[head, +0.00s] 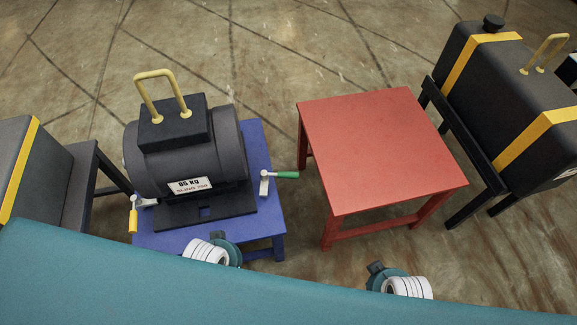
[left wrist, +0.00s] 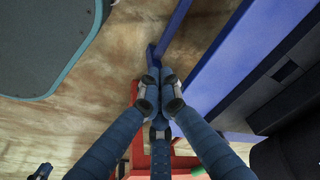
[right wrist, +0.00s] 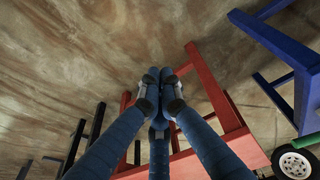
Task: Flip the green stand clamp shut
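The green stand clamp (head: 285,175) is a pale metal lever with a green handle on the right edge of the blue stand (head: 265,215). Its handle sticks out to the right, away from the black 85 KG weight (head: 187,155). A yellow-handled clamp (head: 133,218) is on the stand's left edge, its handle pointing toward me. My left gripper (left wrist: 159,78) is shut and empty, low beside blue stand parts. My right gripper (right wrist: 161,80) is shut and empty, near the red table's legs. Neither gripper's fingers show in the head view, and neither touches the green clamp.
An empty red table (head: 380,150) stands right of the blue stand, with a narrow floor gap between. A black case with yellow bands (head: 510,90) sits on a dark stand at the right. Another dark case (head: 30,165) is at the left. Open floor lies behind.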

